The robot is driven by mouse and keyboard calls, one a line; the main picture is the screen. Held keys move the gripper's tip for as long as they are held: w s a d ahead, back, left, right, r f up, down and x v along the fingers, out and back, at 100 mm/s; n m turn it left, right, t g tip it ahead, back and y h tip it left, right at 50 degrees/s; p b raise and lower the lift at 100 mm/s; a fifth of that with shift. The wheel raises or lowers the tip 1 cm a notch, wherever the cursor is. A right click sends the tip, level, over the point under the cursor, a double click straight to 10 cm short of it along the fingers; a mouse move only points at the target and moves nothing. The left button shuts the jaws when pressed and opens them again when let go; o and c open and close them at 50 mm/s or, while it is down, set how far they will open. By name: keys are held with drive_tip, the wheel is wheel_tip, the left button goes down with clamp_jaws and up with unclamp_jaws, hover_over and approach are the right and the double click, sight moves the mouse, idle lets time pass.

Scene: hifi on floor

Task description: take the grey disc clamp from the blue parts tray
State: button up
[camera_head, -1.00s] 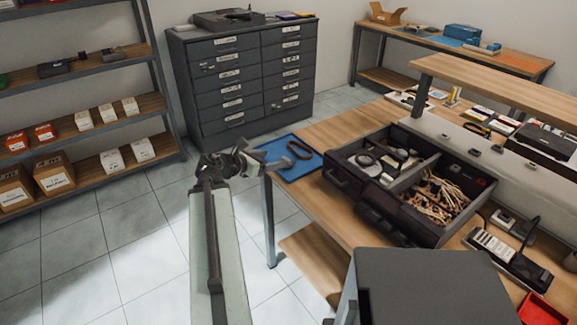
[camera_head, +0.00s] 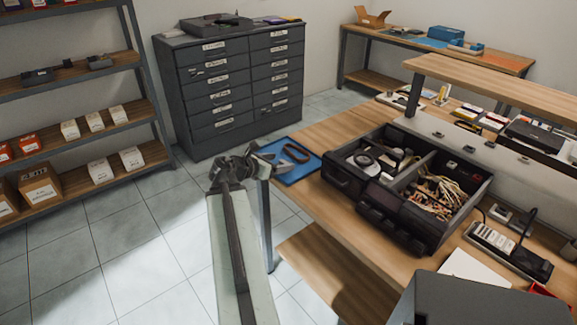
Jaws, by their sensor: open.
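My gripper (camera_head: 260,160) is open at the tray's left edge, at the end of my pale arm link. It covers the left part of the tray in this view. I cannot make out the grey disc clamp apart from the grey gripper parts there. I cannot tell whether the jaws touch anything.
A grey drawer cabinet (camera_head: 228,90) stands behind. A shelf with boxes (camera_head: 72,125) is at left. The tiled floor (camera_head: 150,245) left of the bench is clear.

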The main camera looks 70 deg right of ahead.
sight(285, 161)
drive_tip(key=b+x, duration=0.1)
drive_tip(key=x, duration=0.1)
drive_tip(key=b+x, duration=0.1)
drive_tip(key=x, duration=0.1)
drive_tip(key=shift+w+d+f, duration=0.1)
drive_tip(key=shift+d+f, duration=0.05)
drive_tip(key=shift+f, duration=0.25)
drive_tip(key=shift+w, duration=0.15)
drive_tip(key=shift+c, duration=0.3)
drive_tip(key=c, duration=1.3)
drive_tip(key=shift+r, duration=0.15)
